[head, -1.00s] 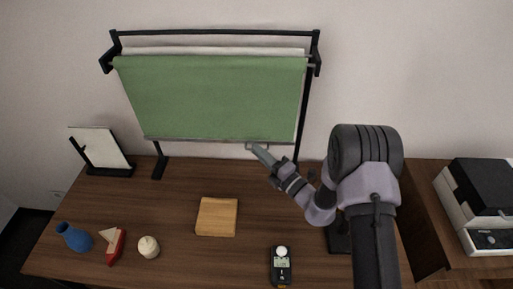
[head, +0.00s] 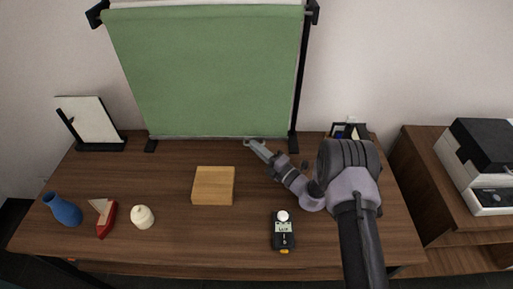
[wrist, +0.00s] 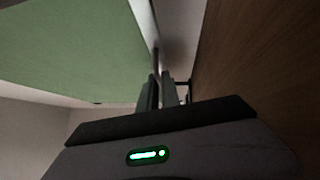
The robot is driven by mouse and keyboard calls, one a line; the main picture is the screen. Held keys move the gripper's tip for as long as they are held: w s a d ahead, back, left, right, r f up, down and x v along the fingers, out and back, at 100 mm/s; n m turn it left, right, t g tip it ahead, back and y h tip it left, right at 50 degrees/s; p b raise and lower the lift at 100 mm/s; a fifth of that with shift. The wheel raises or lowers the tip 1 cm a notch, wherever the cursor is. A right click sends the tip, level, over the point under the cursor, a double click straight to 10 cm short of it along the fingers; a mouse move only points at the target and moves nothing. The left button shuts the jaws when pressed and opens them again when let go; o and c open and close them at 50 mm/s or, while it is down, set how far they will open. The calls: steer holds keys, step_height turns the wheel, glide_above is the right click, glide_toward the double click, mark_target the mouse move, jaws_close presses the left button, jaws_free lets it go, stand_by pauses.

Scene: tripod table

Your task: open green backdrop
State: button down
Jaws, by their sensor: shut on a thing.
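The green backdrop (head: 205,75) hangs unrolled from a black stand, its lower bar (head: 200,137) close to the table's back edge. My gripper (head: 250,143) is at the right part of that lower bar and is shut on the backdrop's bottom edge or pull. In the wrist view the two fingers (wrist: 158,90) are close together beside the bar, with the green cloth (wrist: 70,45) to the left and the wooden table to the right. The exact grip point is small and partly hidden by the fingers.
A wooden block (head: 213,186), a light meter (head: 283,231), a white lidded jar (head: 142,217), a red toy boat (head: 106,218) and a blue vase (head: 63,209) stand on the table (head: 180,245). A framed white panel (head: 90,120) is at back left. A printer (head: 482,165) stands at right.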

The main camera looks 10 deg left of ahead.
steer(key=c, duration=1.6)
jaws_free()
steer(key=shift+o, duration=0.2)
steer(key=shift+r, duration=0.1)
steer(key=shift+r+p, duration=0.3)
steer(key=shift+r, duration=0.1)
steer(key=s+d+r+p, duration=0.2)
steer(key=s+d+p, duration=0.1)
steer(key=s, duration=0.4)
steer(key=s+d+r+p, duration=0.2)
steer(key=s+d+p, duration=0.1)
steer(key=s, duration=0.4)
steer(key=shift+s+d, duration=0.2)
steer(key=shift+d, duration=0.35)
